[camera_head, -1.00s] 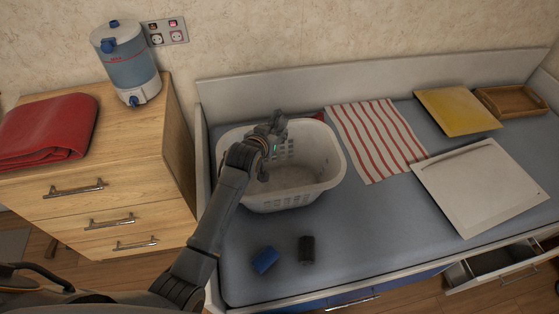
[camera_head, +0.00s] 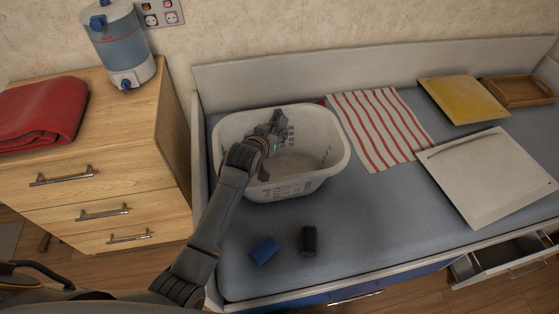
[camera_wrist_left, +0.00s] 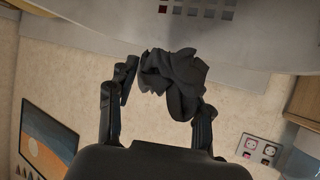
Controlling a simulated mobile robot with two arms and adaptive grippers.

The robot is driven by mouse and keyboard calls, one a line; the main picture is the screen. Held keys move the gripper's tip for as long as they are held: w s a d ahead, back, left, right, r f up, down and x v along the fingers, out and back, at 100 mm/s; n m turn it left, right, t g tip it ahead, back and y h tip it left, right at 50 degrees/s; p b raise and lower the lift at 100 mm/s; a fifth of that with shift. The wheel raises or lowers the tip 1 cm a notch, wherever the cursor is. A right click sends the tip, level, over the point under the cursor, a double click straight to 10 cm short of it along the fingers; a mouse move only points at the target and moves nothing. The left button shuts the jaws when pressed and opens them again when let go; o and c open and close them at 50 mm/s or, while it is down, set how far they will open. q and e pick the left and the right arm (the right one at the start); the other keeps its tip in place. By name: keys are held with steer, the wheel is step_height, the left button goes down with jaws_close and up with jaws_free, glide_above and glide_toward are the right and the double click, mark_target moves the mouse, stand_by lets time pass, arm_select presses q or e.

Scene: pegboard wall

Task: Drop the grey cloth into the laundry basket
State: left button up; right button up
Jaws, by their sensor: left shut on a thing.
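The laundry basket (camera_head: 300,185) is white with slotted walls and stands on the bed's grey-blue mattress. My left gripper (camera_head: 274,128) is over the basket's opening, near its back left. In the left wrist view my left gripper (camera_wrist_left: 162,92) is shut on the dark grey cloth (camera_wrist_left: 175,80), which is crumpled between the fingers. The basket's pale wall (camera_wrist_left: 240,42) with square holes shows at the top of that view. In the head view the cloth is hard to tell from the dark gripper. My right gripper is not in view.
A blue roll (camera_head: 264,251) and a black roll (camera_head: 308,240) lie in front of the basket. A striped cloth (camera_head: 380,125) lies to its right, near a white panel (camera_head: 485,175). A wooden drawer unit (camera_head: 130,150) with a red cloth (camera_head: 40,112) stands left.

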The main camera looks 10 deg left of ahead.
arm_select(q)
steer(key=o, duration=0.8)
steer(key=v, duration=1.2)
